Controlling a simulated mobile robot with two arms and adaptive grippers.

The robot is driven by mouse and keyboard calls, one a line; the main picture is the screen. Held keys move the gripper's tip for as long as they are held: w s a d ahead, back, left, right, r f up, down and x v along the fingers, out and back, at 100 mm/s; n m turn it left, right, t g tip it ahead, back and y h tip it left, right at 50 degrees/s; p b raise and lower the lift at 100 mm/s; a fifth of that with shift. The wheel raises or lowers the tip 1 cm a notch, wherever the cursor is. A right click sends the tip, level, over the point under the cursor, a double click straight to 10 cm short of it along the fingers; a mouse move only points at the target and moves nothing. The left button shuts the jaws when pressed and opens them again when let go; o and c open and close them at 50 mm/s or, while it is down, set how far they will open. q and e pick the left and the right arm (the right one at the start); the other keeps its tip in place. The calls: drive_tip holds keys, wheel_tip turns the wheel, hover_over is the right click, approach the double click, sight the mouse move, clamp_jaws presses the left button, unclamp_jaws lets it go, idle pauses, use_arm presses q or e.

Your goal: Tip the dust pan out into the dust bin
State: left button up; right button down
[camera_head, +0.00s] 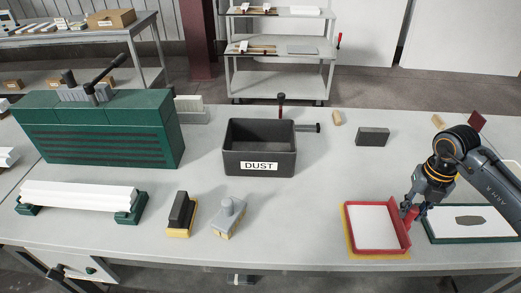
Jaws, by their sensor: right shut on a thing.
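The dust pan (374,228) is a shallow red tray with a pale inside. It rests on a yellow mat (360,255) at the front right of the table. My right gripper (408,210) is at the pan's right side, shut on its red handle. I cannot make out any dust in the pan. The dust bin (258,142) is a dark grey open box with a DUST label, standing at mid-table. My left gripper does not show.
A green-edged tray (445,238) with a grey patch lies right of the pan. A dark block (372,137) lies right of the bin. A brush (180,213) and a grey handled block (229,217) stand in front. A green machine (100,125) is left. Bare table separates pan and bin.

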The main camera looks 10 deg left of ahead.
drive_tip(key=shift+r+p, duration=1.4)
drive_tip(key=shift+r, duration=0.95)
drive_tip(key=c, duration=1.7)
unclamp_jaws()
clamp_jaws()
